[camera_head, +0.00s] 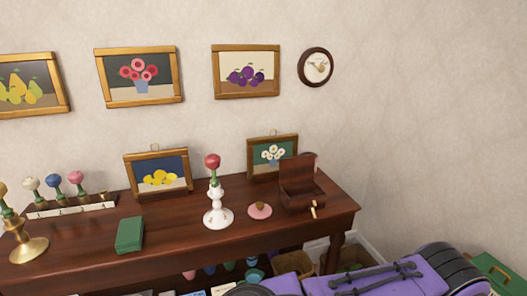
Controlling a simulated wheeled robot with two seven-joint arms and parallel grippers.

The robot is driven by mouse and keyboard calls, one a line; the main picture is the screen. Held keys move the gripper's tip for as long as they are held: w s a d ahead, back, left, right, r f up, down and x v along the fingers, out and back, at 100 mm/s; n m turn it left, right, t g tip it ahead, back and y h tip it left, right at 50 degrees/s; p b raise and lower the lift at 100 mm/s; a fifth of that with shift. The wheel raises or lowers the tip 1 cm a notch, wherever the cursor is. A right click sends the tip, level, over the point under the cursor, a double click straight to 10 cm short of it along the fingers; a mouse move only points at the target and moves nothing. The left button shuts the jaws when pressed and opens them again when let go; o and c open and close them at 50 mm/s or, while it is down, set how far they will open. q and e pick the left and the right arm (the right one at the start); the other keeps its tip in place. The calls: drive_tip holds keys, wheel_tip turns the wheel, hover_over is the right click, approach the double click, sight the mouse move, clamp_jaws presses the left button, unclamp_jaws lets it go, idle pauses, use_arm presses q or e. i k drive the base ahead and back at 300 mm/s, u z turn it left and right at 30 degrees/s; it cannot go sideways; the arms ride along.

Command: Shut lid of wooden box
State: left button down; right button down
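A dark brown wooden box (303,200) stands near the right end of the wooden table. Its lid (298,172) is open and stands up at the back of the box. The inside of the box is dark and I cannot tell whether it holds anything. A small light brown piece (314,210) shows at the front of the box; I cannot tell whether it is attached. Neither of my grippers is in view, and nothing visible touches the lid.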

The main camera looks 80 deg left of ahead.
sight(292, 170)
drive_tip(key=u, duration=1.5)
